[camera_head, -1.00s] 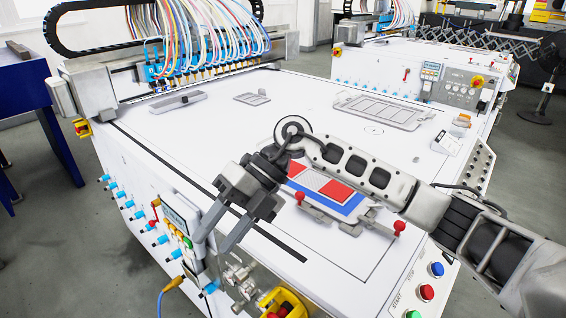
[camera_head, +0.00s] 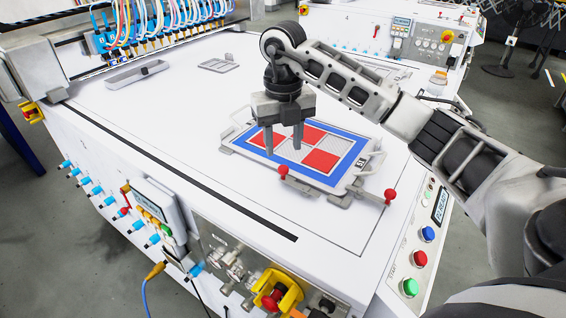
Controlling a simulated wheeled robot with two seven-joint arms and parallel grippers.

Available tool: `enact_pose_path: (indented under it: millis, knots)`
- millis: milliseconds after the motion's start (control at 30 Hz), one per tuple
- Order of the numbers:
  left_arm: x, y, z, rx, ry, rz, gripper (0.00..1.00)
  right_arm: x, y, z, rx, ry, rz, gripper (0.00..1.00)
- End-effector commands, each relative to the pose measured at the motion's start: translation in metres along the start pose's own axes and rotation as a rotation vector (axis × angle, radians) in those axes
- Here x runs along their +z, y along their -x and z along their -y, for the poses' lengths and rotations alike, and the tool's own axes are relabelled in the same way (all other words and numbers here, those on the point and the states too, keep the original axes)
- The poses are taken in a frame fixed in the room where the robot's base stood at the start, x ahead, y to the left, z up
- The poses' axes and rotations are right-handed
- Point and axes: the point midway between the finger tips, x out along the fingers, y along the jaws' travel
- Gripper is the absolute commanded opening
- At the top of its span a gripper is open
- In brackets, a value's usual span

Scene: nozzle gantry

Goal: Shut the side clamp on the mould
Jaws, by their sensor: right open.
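The mould (camera_head: 352,152) is a flat tray with a blue border and red and pale grey panels, lying on the white machine top. Two red-knobbed clamps sit at its near side. One red knob (camera_head: 283,171) is at the near left and the other red knob (camera_head: 390,195) is at the near right corner. I cannot tell how far either clamp is shut. My right gripper (camera_head: 283,151) points down over the left part of the mould, fingers apart and empty. It hides part of the mould's left panels. My left gripper is not in view.
The white machine top (camera_head: 150,120) is clear to the left of the mould. A grey tray (camera_head: 137,74) and a small frame (camera_head: 218,65) lie further back. Hoses and blue nozzles (camera_head: 165,35) stand at the back. Coloured buttons (camera_head: 421,258) line the near right edge.

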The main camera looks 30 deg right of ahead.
Motion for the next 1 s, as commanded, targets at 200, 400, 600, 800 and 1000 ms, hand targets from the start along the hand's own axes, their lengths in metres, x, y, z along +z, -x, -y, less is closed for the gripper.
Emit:
enact_pose_path:
  millis: [200, 400, 600, 800, 1000]
  knots:
    - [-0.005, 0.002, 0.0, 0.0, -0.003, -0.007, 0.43, 0.0, -0.038, 0.0, 0.001, -0.001, -0.002, 0.43]
    - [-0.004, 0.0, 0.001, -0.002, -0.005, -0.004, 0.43, 0.0, -0.054, 0.0, 0.001, 0.001, -0.001, 0.43]
    - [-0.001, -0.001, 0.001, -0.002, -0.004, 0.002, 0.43, 0.0, -0.056, -0.001, 0.002, 0.001, 0.001, 0.43]
    - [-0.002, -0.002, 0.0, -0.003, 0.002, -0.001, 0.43, 0.0, -0.056, 0.0, 0.002, 0.001, 0.001, 0.18]
    - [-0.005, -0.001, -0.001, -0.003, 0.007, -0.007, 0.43, 0.0, -0.055, 0.0, 0.002, 0.001, 0.001, 0.0]
